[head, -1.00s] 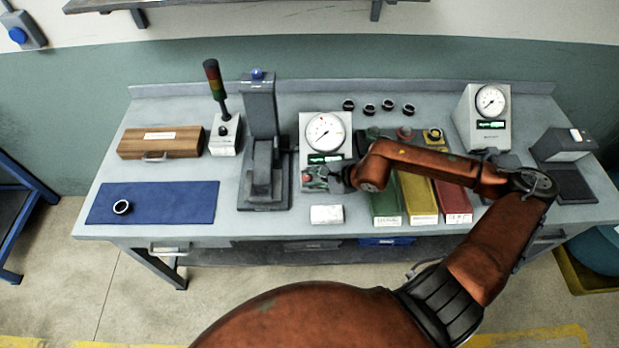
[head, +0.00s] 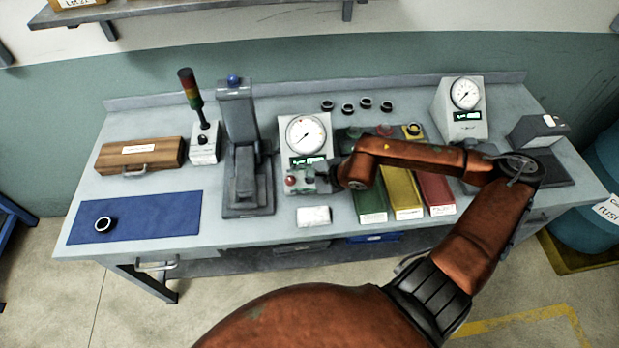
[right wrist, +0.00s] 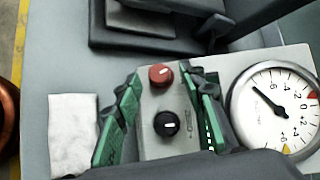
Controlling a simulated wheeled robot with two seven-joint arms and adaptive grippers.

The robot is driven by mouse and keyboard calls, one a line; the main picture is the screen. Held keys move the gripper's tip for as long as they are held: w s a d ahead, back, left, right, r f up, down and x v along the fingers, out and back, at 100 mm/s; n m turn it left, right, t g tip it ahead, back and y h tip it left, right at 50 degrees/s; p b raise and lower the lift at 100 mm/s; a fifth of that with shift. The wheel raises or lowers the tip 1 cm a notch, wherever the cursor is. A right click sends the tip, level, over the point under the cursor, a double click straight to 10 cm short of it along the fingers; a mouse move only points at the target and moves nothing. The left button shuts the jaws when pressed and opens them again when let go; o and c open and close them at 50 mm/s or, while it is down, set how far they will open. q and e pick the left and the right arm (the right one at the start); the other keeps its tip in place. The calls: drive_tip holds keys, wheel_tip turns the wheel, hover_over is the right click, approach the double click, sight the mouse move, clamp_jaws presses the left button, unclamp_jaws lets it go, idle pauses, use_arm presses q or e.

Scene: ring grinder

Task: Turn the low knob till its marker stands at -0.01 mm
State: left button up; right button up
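The gauge unit (head: 305,135) has a white dial and a green display above a grey panel with knobs. In the right wrist view its dial (right wrist: 272,108) has a black needle, a red marker (right wrist: 312,95) near the zero side and a yellow marker (right wrist: 286,149) near +6. A red knob (right wrist: 160,76) and a black knob (right wrist: 167,124) sit on the panel; I cannot read which is the low one. My right gripper (head: 309,180) is at the panel. In the wrist view its green-padded fingers (right wrist: 161,78) are open, one on each side of the knobs, with visible gaps. My left gripper is not in view.
A white block (head: 313,216) lies in front of the gauge unit. A grey press-like stand (head: 240,150) rises close on its left. Green, yellow and red bins (head: 405,196) stand under my right forearm. Several dark rings (head: 347,109) lie behind. A blue mat (head: 150,215) holds one ring.

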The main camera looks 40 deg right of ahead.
drive_tip(key=v, duration=0.3)
drive_tip(key=shift+s+d, duration=0.15)
drive_tip(key=shift+s, duration=0.1)
approach(293, 181)
drive_tip(key=shift+a+v, duration=0.15)
drive_tip(key=shift+v, duration=0.5)
drive_tip(key=shift+a+v, duration=0.1)
drive_tip(key=shift+v, duration=0.6)
drive_tip(key=shift+r, duration=0.15)
